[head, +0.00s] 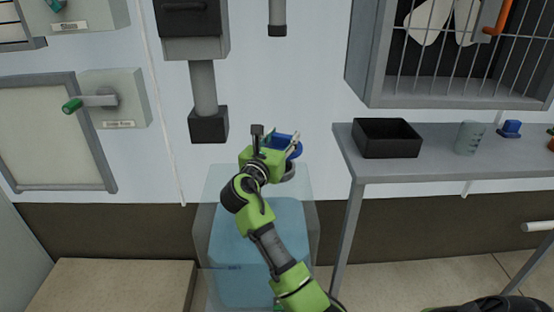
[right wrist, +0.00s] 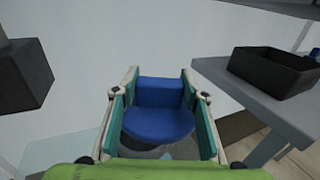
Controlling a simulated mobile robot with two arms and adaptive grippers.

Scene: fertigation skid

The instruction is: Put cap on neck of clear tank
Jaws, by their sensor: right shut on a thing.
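The clear tank (head: 308,220) stands on the floor against the wall, with blue liquid inside. Its neck (head: 288,173) is a grey ring on top, partly hidden by my right gripper. My right gripper (head: 292,146) is above the tank top, shut on the blue cap (head: 283,140). In the right wrist view the cap (right wrist: 160,112) sits between the two teal finger pads. The cap appears above the neck; I cannot tell whether they touch. The tank's wall (right wrist: 50,152) shows faintly at lower left there. My left gripper is not in view.
A grey pipe with a black end (head: 208,125) hangs left of the gripper. To the right, a grey table (head: 345,150) holds a black bin (head: 387,138), a grey cup (head: 469,138) and a small blue object (head: 509,129). A barred cabinet (head: 450,95) is above it.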

